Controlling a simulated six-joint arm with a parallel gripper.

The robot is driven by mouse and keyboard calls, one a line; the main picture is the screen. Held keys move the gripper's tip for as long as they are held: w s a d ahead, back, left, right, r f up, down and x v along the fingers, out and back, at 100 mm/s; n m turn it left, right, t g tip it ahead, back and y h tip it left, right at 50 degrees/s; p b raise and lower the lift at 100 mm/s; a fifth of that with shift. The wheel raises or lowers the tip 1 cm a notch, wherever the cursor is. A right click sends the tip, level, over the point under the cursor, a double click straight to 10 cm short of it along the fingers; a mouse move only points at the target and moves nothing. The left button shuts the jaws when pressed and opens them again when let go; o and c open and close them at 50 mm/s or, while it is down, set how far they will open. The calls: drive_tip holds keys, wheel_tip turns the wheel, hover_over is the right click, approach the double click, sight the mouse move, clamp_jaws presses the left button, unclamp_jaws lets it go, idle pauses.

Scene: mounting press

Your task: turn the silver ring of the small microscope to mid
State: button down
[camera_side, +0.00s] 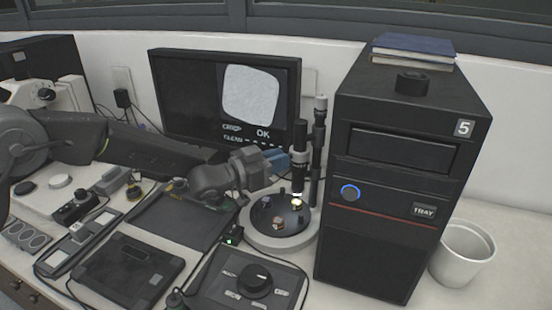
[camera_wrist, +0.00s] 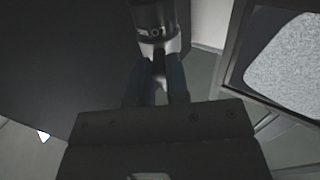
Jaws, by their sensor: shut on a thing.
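The small microscope (camera_side: 300,135) is a dark upright tube on a post, above a round dark stage (camera_side: 265,214) with small samples on it. Its black barrel with white marks shows at the top of the wrist view (camera_wrist: 153,18). The silver ring (camera_wrist: 161,45) is just below that barrel. My gripper (camera_side: 283,162) reaches the tube from the left in the side view. In the wrist view, the blue fingers of my gripper (camera_wrist: 158,84) are shut at the ring, on a small dark part at its near side. The fingers hide part of this contact.
A monitor (camera_side: 190,95) reading OK stands behind the microscope. A tall black cabinet (camera_side: 365,245) marked 5 stands close on the right, with a white bin (camera_side: 463,255) beyond it. A control box with a black knob (camera_side: 255,279) lies in front.

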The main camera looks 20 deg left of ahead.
sight(296, 158)
drive_tip(key=n+t+y, duration=0.1)
drive_tip(key=d+n+y, duration=0.1)
drive_tip(key=y, duration=0.1)
drive_tip(key=s+d+n+t+y, duration=0.1)
drive_tip(key=y, duration=0.1)
drive_tip(key=shift+n+t, duration=0.3)
drive_tip(key=shift+s+d+n+t+y, duration=0.1)
drive_tip(key=shift+d+n+t+y, duration=0.25)
drive_tip(key=shift+n+y, duration=0.8)
drive_tip(key=shift+s+d+n+t+y, duration=0.15)
drive_tip(key=shift+d+n+y, duration=0.45)
drive_tip(key=shift+y, duration=0.95)
drive_tip(key=shift+w+a, duration=0.1)
drive_tip(key=shift+w, duration=0.05)
drive_tip(key=c, duration=1.1)
unclamp_jaws()
drive_tip(key=s, duration=1.4)
drive_tip(key=shift+w+r, duration=0.1)
drive_tip(key=shift+w, duration=0.05)
